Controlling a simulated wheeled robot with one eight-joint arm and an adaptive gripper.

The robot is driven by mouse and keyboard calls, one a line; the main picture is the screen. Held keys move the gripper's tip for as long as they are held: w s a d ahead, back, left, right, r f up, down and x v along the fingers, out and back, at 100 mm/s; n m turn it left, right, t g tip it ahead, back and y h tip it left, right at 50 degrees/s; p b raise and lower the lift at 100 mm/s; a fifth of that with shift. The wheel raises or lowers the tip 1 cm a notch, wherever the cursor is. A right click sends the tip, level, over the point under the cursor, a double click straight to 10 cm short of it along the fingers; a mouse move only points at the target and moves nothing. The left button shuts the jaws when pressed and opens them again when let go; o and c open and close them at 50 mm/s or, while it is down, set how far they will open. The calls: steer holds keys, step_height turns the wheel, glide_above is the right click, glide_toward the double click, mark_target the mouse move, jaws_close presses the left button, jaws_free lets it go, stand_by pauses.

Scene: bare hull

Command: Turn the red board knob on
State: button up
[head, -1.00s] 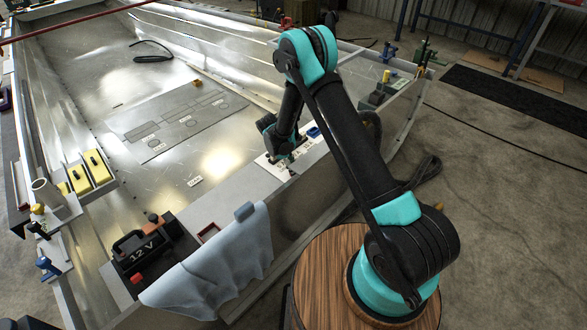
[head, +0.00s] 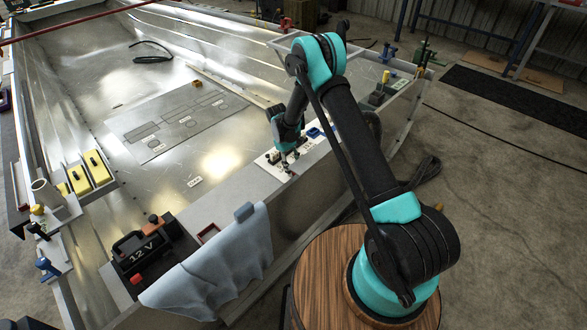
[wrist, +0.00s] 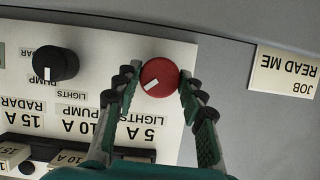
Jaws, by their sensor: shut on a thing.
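The red board knob (wrist: 160,77) sits on a white switch board (wrist: 100,40) in the wrist view, with its white pointer mark aimed to the lower left. My gripper (wrist: 157,79) is shut on the knob, one finger against each side. A black knob (wrist: 55,64) sits left of it with its white mark pointing down. The board's labels read upside down: lights, pump, radar. In the head view my gripper (head: 287,166) is over the white board (head: 266,161) on the hull's side bench; the red knob is hidden there.
A "JOB READ ME" card (wrist: 284,74) lies right of the board. Fuses (wrist: 70,158) labelled with amps line the board's lower edge. In the head view a 12 V battery (head: 140,250) and a blue-grey cloth (head: 215,265) are on the near bench. The hull floor is mostly open.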

steer(key=m+y, duration=0.1)
steer(key=m, duration=0.2)
steer(key=m+g+y, duration=0.1)
steer(key=m, duration=0.3)
steer(key=shift+w+d, duration=0.15)
stand_by(0.4)
steer(key=o, duration=1.2)
steer(key=shift+c, duration=0.2)
steer(key=v, duration=1.2)
steer(key=shift+w+d, duration=0.2)
